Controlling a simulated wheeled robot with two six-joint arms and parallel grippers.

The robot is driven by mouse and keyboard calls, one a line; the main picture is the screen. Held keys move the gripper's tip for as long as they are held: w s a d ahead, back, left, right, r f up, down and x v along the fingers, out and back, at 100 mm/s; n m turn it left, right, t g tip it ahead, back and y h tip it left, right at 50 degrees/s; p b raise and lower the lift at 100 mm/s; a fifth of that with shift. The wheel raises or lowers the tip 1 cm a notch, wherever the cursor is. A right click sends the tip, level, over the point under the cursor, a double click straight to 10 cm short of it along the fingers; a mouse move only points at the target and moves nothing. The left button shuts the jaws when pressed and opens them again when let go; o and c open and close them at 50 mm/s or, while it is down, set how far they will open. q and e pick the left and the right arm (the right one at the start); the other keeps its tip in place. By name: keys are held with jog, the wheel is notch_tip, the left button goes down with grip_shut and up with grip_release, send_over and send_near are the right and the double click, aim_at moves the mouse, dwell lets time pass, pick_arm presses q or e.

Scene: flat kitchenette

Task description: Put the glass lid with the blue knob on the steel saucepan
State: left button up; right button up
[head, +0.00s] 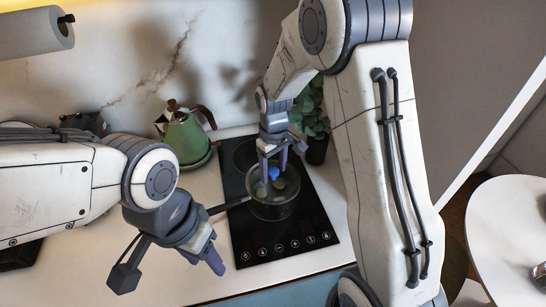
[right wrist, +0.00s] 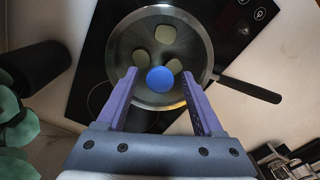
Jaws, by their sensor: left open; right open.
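The steel saucepan (head: 274,211) stands on the black hob, its dark handle pointing left in the head view. It also shows in the right wrist view (right wrist: 204,83), with several pale green pieces inside. The blue knob of the glass lid (right wrist: 161,79) is over the pan, nearer my gripper than the pan's middle in the wrist view. The clear glass is hard to make out; the lid appears to lie on the pan, but its seating is unclear. My right gripper (head: 273,173) is open, its purple fingers either side of the knob. My left gripper (head: 170,268) is open and empty, left of the pan.
The black hob (head: 235,222) lies under the pan. A green kettle (head: 184,137) stands behind left, and a potted plant (head: 314,120) behind right. A paper roll (head: 35,33) hangs at upper left. A white round table (head: 510,225) is at right.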

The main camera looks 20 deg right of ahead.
aim_at(273, 170)
notch_tip(273, 170, up, 11)
jog(key=b, duration=0.2)
jog(key=s+a+n, duration=0.1)
jog(key=s+a, duration=0.3)
jog(key=s, duration=0.9)
jog(key=s+a+f+y, duration=0.1)
jog(key=s+a, duration=0.4)
jog(key=s, duration=0.7)
jog(key=shift+s+f+n, duration=0.25)
jog(key=shift+s+n, duration=0.1)
jog(key=shift+n, duration=0.05)
